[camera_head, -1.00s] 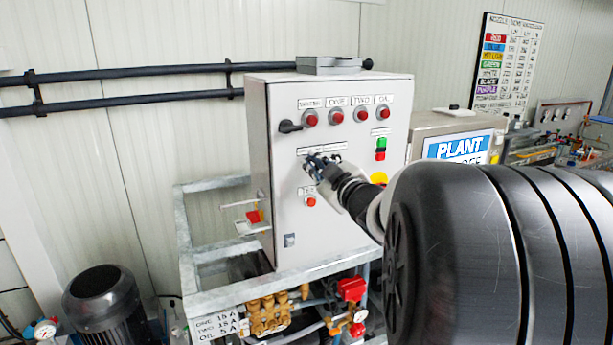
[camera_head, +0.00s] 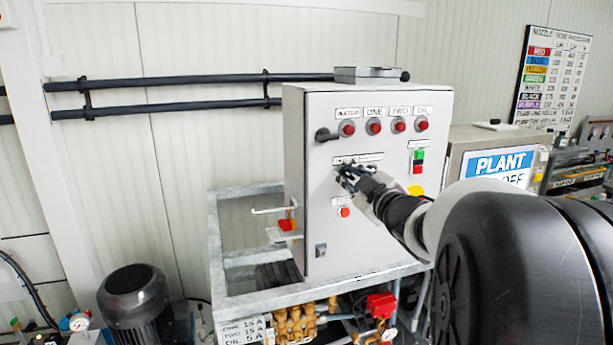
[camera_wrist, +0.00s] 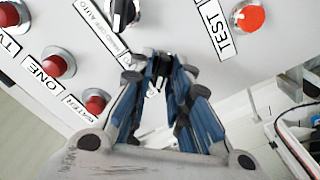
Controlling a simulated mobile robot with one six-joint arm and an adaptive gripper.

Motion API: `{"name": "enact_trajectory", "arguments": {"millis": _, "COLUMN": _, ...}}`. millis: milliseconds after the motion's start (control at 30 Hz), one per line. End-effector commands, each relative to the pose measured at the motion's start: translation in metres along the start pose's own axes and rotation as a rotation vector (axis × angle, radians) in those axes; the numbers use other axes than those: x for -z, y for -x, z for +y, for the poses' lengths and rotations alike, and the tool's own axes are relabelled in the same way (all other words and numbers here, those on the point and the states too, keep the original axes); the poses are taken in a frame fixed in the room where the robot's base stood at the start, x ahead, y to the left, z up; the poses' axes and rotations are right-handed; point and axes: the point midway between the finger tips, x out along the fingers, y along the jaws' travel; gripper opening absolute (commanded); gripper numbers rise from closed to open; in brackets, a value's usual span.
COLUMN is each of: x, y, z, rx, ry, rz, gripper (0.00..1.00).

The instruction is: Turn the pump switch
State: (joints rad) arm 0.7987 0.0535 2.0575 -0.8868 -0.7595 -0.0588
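The grey pump control box (camera_head: 385,220) stands in the middle of the head view. My gripper (camera_head: 350,176) is at its front, under the label strip below the row of red buttons. In the wrist view, my gripper's fingertips (camera_wrist: 160,72) are close together around a small dark switch knob (camera_wrist: 157,86) on the panel. The fingers hide most of this pump switch, so its angle cannot be read. A second black rotary switch (camera_wrist: 123,12) is apart from the fingers, at the top beside an AUTO label. In the head view, the gripper covers the switches.
Red buttons labelled WATER (camera_wrist: 96,102) and ONE (camera_wrist: 54,65) and the orange-red TEST button (camera_wrist: 250,17) are near the fingers. Brass pump fittings (camera_head: 296,322) lie below. A PLANT sign (camera_head: 500,163) is at right.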

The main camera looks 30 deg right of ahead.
Motion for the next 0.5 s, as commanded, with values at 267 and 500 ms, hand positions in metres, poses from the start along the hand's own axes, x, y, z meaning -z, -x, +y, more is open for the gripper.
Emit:
{"name": "enact_trajectory", "arguments": {"millis": 267, "x": -0.0001, "y": 0.0, "z": 0.0, "rx": 0.0, "ry": 0.0, "rz": 0.0, "gripper": 0.29}}
{"name": "enact_trajectory", "arguments": {"millis": 500, "x": -0.0001, "y": 0.0064, "z": 0.0008, "rx": -0.002, "ry": 0.0, "rz": -0.001, "gripper": 0.29}}
